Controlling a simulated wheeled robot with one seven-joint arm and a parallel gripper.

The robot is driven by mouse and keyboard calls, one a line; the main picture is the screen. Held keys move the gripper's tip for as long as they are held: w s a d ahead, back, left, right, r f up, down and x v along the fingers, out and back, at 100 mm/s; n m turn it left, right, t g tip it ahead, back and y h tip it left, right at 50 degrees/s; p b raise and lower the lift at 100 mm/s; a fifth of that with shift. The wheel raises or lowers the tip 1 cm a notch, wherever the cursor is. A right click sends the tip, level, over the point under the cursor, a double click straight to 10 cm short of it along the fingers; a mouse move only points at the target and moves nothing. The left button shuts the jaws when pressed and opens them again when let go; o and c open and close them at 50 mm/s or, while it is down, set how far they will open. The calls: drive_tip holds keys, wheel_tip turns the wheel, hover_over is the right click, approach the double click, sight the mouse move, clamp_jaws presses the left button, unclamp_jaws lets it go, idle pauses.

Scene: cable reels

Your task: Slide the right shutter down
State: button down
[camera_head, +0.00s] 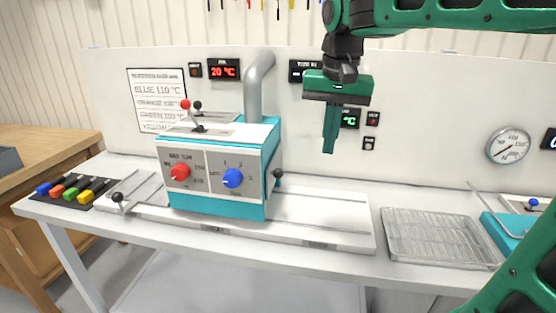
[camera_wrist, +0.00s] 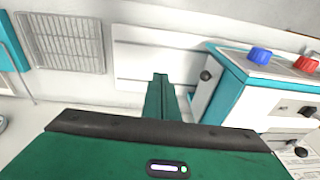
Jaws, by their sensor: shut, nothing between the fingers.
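A teal and grey machine (camera_head: 218,170) stands on the bench, with a red dial (camera_head: 180,172) and a blue dial (camera_head: 232,178) on its front. A black knob (camera_head: 277,173) sticks out from its right side, by what looks like a pale shutter panel; the panel's height is hard to tell. The knob (camera_wrist: 206,75) also shows in the wrist view, right of my fingers. My gripper (camera_head: 328,150) points down, shut and empty, above and to the right of the machine, apart from the knob. Its fingertips (camera_wrist: 160,77) show in the wrist view.
A pale flat track (camera_head: 335,225) runs along the bench under the machine. A wire rack (camera_head: 440,237) lies to its right, with a teal device (camera_head: 510,228) beyond. A grey pipe (camera_head: 254,90) rises behind the machine. Coloured blocks (camera_head: 70,188) lie at the left.

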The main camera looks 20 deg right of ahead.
wheel_tip(320, 180, up, 6)
drive_tip(key=r, duration=0.1)
hover_over(278, 169)
drive_tip(key=s, duration=0.3)
drive_tip(key=shift+s+d+f+y, duration=0.15)
drive_tip(key=shift+s+f+y, duration=0.05)
drive_tip(key=shift+f+y, duration=0.1)
drive_tip(key=w+f, duration=0.1)
drive_tip(key=f, duration=0.8)
drive_tip(key=w+f, duration=0.1)
drive_tip(key=f, duration=0.3)
drive_tip(key=shift+w+f, duration=0.35)
